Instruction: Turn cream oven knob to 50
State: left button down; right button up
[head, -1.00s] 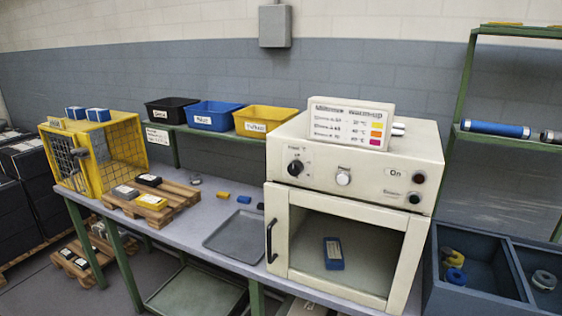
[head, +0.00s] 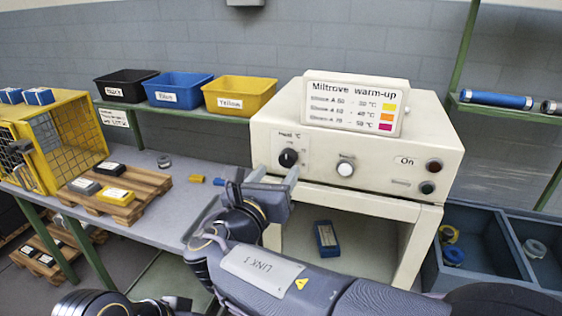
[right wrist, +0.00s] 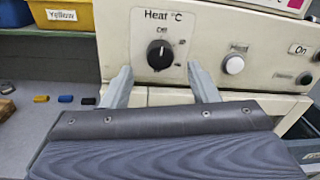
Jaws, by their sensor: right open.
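The cream oven (head: 350,125) stands on the bench. Its black round heat knob (head: 288,158) is on the left of the front panel, under a "Heat °C" label. It also shows in the right wrist view (right wrist: 160,54), with its white mark pointing roughly up; the small scale markings around it are hard to read. My right gripper (head: 274,178) is open and empty, just below and in front of the knob. In the right wrist view its fingers (right wrist: 160,80) are spread to either side, below the knob, not gripping it. My left gripper is not in view.
A white button (head: 345,168) sits right of the knob, with the On panel lights further right. A warm-up chart (head: 352,103) stands on the oven. A blue block (head: 326,240) lies inside the oven. Bins (head: 240,96) stand on the shelf at left.

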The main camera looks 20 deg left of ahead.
aim_at(286, 161)
jog(key=w, duration=0.4)
jog(key=shift+d+p, duration=0.2)
jog(key=shift+p, duration=0.1)
jog(key=shift+f, duration=0.1)
jog(key=c, duration=1)
jog(key=shift+o, duration=0.2)
